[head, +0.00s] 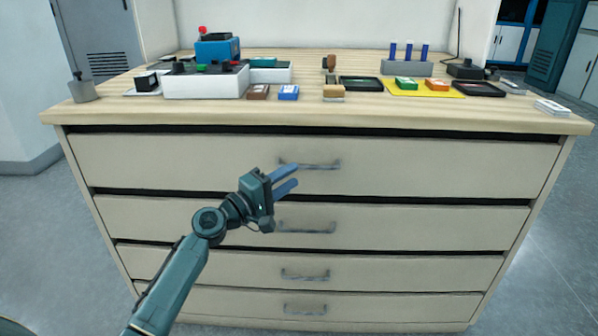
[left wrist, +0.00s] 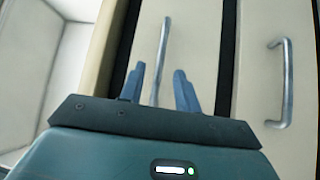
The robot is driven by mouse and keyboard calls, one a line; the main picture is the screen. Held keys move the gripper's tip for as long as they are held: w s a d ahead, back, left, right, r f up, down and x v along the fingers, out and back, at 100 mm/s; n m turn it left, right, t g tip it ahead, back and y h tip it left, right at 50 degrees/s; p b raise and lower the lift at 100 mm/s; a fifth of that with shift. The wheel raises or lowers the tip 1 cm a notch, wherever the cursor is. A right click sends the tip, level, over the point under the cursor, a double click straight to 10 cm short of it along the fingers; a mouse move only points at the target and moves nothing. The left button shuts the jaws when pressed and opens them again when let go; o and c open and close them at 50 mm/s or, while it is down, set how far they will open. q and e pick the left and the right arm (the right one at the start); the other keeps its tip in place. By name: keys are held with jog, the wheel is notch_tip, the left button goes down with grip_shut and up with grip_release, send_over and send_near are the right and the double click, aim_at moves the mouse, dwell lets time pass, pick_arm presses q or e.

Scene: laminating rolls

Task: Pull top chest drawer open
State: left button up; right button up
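The chest's top drawer (head: 430,165) is shut, with a grey bar handle (head: 322,166) at the middle of its front. My left gripper (head: 291,178) is just in front of this drawer, its fingertips close to the left end of the handle. In the left wrist view the gripper (left wrist: 158,85) is open, and the top drawer's handle (left wrist: 164,40) runs lengthwise between the two fingers. I cannot tell whether a finger touches it. My right gripper is in neither view.
Lower drawers with handles (head: 306,227) lie below; the second drawer's handle (left wrist: 287,85) also shows in the wrist view. The wooden top (head: 330,117) overhangs the drawers and carries trays, boxes and small blocks. The floor on both sides is clear.

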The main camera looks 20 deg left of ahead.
aim_at(299, 172)
pick_arm(q)
jog(key=shift+x, duration=1.8)
jog(key=shift+c, duration=0.5)
grip_shut()
